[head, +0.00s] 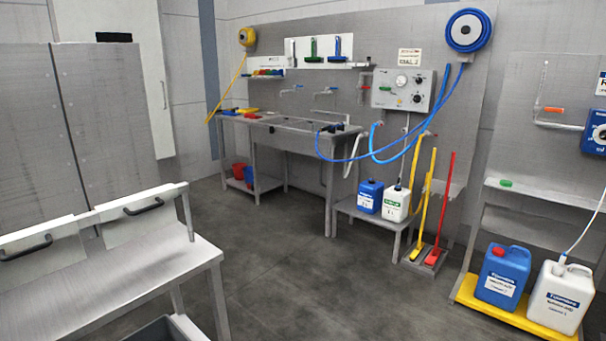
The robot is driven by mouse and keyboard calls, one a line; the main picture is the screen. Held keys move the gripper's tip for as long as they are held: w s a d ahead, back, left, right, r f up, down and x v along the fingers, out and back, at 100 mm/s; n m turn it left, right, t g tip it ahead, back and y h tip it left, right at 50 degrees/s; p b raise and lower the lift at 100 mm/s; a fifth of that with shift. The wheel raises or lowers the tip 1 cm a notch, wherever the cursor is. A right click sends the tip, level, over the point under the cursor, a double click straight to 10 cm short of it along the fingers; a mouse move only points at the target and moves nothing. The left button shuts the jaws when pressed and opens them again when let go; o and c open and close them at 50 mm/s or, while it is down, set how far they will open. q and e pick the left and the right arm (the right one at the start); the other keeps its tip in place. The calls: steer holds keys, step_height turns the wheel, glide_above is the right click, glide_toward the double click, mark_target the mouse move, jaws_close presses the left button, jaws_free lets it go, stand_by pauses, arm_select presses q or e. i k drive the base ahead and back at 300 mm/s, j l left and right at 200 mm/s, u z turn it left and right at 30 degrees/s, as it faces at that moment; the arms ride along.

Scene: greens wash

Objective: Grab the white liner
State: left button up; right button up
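I cannot make out a white liner for certain in the head view. A dark grey open container (150,331) is cut off by the bottom edge, and a pale strip (188,327) shows beside it. I cannot tell what that strip is. Neither of my grippers is in view.
A steel table (130,281) with white handled panels (40,241) stands at the left. A steel sink bench (290,136) is against the back wall. Blue (502,277) and white (556,298) canisters stand on a yellow tray (480,302) at right. The middle floor is clear.

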mark_target(33, 263)
steer(key=u, duration=1.5)
